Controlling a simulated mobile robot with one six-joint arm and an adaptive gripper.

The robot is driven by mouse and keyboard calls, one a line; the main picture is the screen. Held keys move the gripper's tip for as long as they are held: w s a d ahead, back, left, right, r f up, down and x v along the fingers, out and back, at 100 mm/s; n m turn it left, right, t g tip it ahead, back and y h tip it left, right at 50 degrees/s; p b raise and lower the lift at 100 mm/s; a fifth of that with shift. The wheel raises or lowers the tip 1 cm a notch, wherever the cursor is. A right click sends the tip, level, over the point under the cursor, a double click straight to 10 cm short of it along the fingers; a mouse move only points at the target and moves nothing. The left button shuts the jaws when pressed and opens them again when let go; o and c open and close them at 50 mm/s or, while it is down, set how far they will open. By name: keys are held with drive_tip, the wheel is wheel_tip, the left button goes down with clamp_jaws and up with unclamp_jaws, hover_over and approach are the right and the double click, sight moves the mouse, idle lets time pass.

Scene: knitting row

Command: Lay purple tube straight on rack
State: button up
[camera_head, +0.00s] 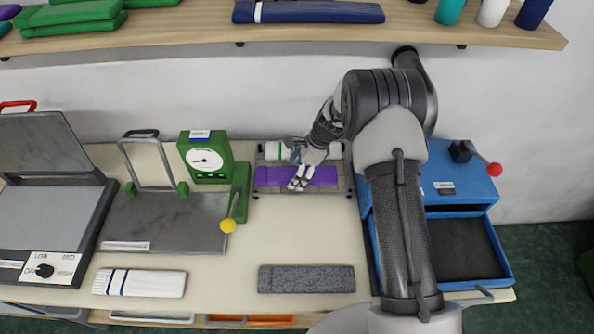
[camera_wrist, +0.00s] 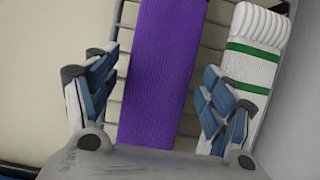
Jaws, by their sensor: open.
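The purple tube (camera_head: 263,177) lies flat on the wire rack (camera_head: 347,192), along the rack's front part in the head view. In the wrist view the purple tube (camera_wrist: 163,60) runs up and down between my open fingers, roughly along the rack (camera_wrist: 209,40). My gripper (camera_head: 301,181) is over the tube's middle and covers part of it. In the wrist view my gripper (camera_wrist: 155,95) has a finger on each side of the tube, with visible space around it. I cannot tell its exact height above the rack. The tube's near end is hidden by my gripper.
A white tube with green bands (camera_wrist: 255,60) lies beside the purple one on the rack. A green dial device (camera_head: 206,158) and yellow-knobbed lever (camera_head: 228,225) stand left. A blue machine (camera_head: 460,185) with an open drawer stands right. A grey piece (camera_head: 306,279) lies in front.

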drive_tip(key=shift+d+r, duration=0.1)
drive_tip(key=shift+r, duration=0.4)
drive_tip(key=p+v, duration=0.2)
drive_tip(key=v, duration=0.9)
drive_tip(key=shift+r+p, duration=0.15)
drive_tip(key=shift+p, duration=0.2)
drive_tip(key=shift+d, duration=0.15)
